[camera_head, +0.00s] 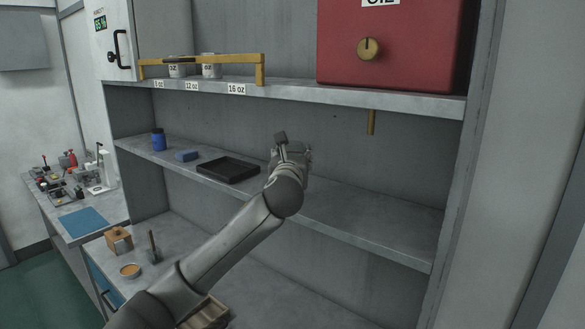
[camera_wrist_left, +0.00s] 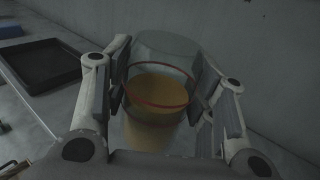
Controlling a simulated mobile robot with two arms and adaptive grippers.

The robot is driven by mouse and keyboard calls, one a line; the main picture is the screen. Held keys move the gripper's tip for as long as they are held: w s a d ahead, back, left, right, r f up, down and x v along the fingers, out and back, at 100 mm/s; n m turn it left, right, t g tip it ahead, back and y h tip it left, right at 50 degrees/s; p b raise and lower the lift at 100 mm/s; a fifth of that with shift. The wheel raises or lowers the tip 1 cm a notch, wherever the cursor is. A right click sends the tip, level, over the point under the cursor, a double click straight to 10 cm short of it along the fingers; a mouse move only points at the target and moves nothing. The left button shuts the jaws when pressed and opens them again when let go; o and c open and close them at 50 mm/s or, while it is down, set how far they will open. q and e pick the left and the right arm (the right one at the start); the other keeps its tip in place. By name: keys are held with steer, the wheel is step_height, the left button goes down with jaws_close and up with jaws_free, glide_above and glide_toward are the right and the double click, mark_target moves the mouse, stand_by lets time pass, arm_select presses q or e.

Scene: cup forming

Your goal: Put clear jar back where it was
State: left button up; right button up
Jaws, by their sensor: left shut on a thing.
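The clear jar (camera_wrist_left: 162,85) shows in the left wrist view, see-through, with a red ring around it and a yellow-orange content in its lower part. My left gripper (camera_wrist_left: 160,92) is shut on it, one finger on each side. In the head view my left gripper (camera_head: 292,150) is over the middle shelf (camera_head: 365,215), to the right of the black tray. The jar is hidden there behind the gripper and arm. I cannot tell whether the jar's base touches the shelf. My right gripper is not in view.
The black tray (camera_head: 228,169), a blue block (camera_head: 187,156) and a blue container (camera_head: 158,140) are on the middle shelf to the left. A red tank (camera_head: 395,50) stands on the upper shelf, with a brass spout (camera_head: 371,122) below. The middle shelf's right part is bare.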

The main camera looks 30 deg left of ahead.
arm_select(q)
steer(key=f, duration=0.1)
steer(key=f+p, duration=0.1)
steer(key=shift+w+a+f, duration=0.2)
steer(key=shift+w+f, duration=0.15)
steer(key=shift+f, duration=0.6)
steer(key=shift+f, duration=0.1)
steer(key=o, duration=1.2)
steer(key=shift+f, duration=0.1)
